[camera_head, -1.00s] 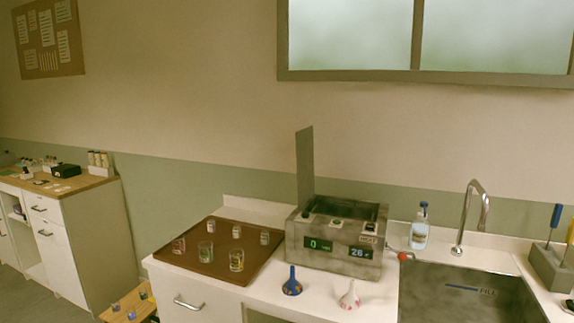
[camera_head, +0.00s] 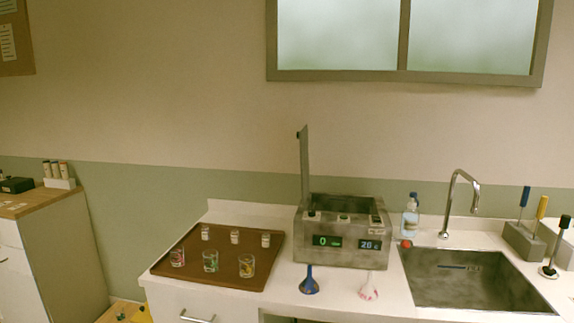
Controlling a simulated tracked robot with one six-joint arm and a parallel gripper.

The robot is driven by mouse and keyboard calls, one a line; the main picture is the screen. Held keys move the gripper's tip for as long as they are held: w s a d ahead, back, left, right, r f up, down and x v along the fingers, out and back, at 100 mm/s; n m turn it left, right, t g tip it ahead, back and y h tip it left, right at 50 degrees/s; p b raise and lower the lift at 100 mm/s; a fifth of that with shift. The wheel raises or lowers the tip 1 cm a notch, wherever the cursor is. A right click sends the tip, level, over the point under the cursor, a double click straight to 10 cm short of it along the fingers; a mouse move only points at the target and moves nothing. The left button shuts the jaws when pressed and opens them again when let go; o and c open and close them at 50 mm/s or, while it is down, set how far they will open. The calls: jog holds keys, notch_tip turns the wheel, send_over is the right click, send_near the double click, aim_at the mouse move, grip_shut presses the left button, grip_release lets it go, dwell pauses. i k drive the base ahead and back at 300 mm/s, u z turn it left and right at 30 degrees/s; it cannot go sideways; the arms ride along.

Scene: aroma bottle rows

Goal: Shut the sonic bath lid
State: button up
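The sonic bath (camera_head: 343,232) is a grey, worn metal box with an open top, standing on the white counter between the brown tray and the sink. Its front has a green display and a blue-white display, with small controls along the front top edge. The lid (camera_head: 304,165) is a thin grey panel standing upright at the bath's left side, so the bath is open. My gripper is not in view.
The brown tray (camera_head: 189,269) left of the bath holds several small glasses and jars. A blue funnel (camera_head: 309,282) and a white-pink funnel (camera_head: 369,289) stand in front. A bottle (camera_head: 410,220), sink (camera_head: 470,282) and tool holder (camera_head: 526,240) are to the right.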

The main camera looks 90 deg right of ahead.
aim_at(303, 135)
jog(key=i, duration=0.25)
jog(key=z, duration=3.5)
jog(key=i, duration=1)
jog(key=u, duration=0.05)
